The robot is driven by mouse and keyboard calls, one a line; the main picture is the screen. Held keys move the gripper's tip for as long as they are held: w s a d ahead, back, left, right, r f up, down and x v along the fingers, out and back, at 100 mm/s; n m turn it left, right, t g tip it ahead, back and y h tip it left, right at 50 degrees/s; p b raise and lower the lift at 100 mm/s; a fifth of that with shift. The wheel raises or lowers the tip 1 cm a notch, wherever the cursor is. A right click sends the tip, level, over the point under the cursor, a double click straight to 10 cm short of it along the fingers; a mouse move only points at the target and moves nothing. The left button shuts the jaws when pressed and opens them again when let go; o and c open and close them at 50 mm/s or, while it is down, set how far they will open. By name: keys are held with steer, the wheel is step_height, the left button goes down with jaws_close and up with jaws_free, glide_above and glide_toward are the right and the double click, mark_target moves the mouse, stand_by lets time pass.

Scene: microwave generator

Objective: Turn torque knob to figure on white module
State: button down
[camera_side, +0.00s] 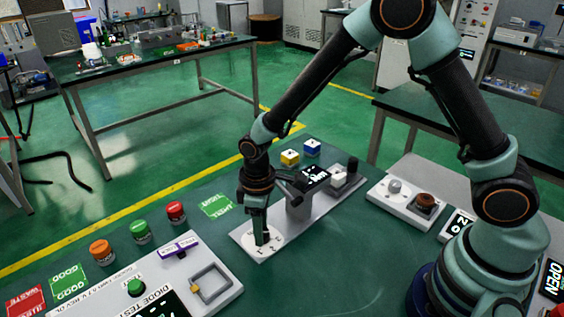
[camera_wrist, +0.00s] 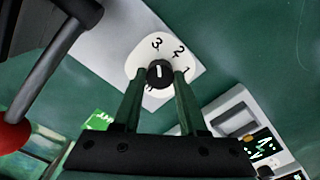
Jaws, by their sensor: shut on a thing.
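The white module (camera_side: 281,243) lies on the green table in the middle of the side view. Its round white dial (camera_wrist: 140,57) carries the figures 3, 2 and 1 in the wrist view. The black torque knob (camera_wrist: 160,77) sits on the dial and has a short white mark on top. The mark points roughly up in the wrist view, toward the side between 3 and 2; its exact figure is hard to tell. My gripper (camera_wrist: 159,80) points down, with its two green fingers shut on the knob from both sides. In the side view, my gripper (camera_side: 262,238) hides most of the knob.
A grey block with a lit display (camera_side: 313,178) rises from the module behind my gripper. A diode tester (camera_side: 190,283) lies at front left. Orange (camera_side: 101,250), green (camera_side: 140,230) and red (camera_side: 175,211) buttons stand at left. Another white unit (camera_side: 405,202) lies at right.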

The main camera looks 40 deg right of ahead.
stand_by(0.3)
steer(key=shift+c, duration=2.2)
jaws_free()
step_height(320, 180, up, 12)
steer(key=shift+r, duration=0.15)
steer(key=s+d+r+m+t, duration=0.5)
steer(key=s+d+r+m, duration=0.2)
steer(key=d, duration=0.7)
step_height(320, 180, up, 4)
steer(key=s, duration=0.2)
steer(key=shift+s+m+t, duration=0.3)
steer(key=shift+m, duration=0.1)
